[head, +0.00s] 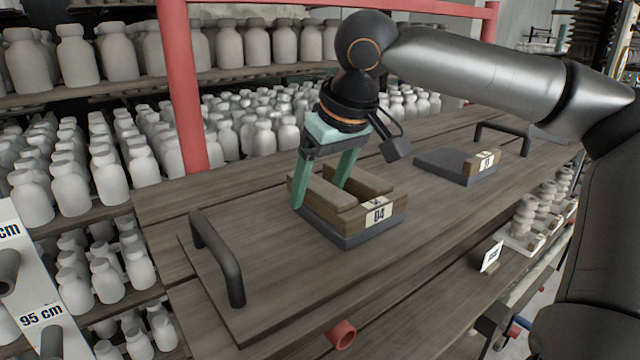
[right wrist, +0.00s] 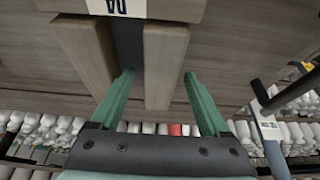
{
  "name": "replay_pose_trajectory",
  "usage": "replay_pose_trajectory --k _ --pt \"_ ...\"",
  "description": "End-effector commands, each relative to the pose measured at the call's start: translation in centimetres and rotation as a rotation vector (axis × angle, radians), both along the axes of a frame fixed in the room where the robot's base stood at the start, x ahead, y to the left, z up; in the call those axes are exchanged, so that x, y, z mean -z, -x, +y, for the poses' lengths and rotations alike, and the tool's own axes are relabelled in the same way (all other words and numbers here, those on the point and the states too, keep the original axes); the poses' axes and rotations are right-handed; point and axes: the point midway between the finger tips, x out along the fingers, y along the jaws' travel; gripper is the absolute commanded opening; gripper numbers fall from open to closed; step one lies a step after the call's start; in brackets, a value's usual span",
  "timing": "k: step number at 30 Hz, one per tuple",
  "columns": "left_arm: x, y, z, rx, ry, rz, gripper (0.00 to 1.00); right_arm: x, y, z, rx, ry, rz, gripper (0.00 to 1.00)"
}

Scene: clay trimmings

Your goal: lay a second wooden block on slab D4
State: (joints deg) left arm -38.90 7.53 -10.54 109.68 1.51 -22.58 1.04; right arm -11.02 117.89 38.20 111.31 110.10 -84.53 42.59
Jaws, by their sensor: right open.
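Slab D4 (head: 345,241) is a dark grey slab on the wooden board, with a wooden end piece (head: 400,208) carrying the D4 label. Two wooden blocks lie side by side on it, a left one (head: 331,192) and a right one (head: 361,179), with a gap between them. My right gripper (head: 320,194) points down over the left block, its green fingers open, one in the gap and one outside. In the right wrist view the fingers (right wrist: 160,85) stand apart on both sides of this block (right wrist: 166,62), without clear contact. My left gripper is out of view.
A second grey slab (head: 440,166) with a labelled wooden end lies farther right on the table (head: 440,220). Black handles (head: 218,260) rise from the board. A red post (head: 182,90) and shelves of pale bottles (head: 75,55) stand behind. Small pale pieces (head: 530,212) line the right edge.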

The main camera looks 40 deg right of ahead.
Motion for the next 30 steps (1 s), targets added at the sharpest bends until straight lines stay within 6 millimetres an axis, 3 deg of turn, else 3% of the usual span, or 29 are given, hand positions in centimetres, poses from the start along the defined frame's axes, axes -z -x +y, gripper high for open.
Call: replay_pose_trajectory --k 5,21,30 --pt "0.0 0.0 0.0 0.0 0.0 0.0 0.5 -0.9 0.3 0.0 0.0 0.001 -0.002 0.79" --pt "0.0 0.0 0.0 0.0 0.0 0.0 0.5 -10.4 4.2 0.4 0.002 0.002 -0.003 0.79" --pt "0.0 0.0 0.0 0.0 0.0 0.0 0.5 -11.6 4.8 0.5 0.0 0.001 0.0 0.79"
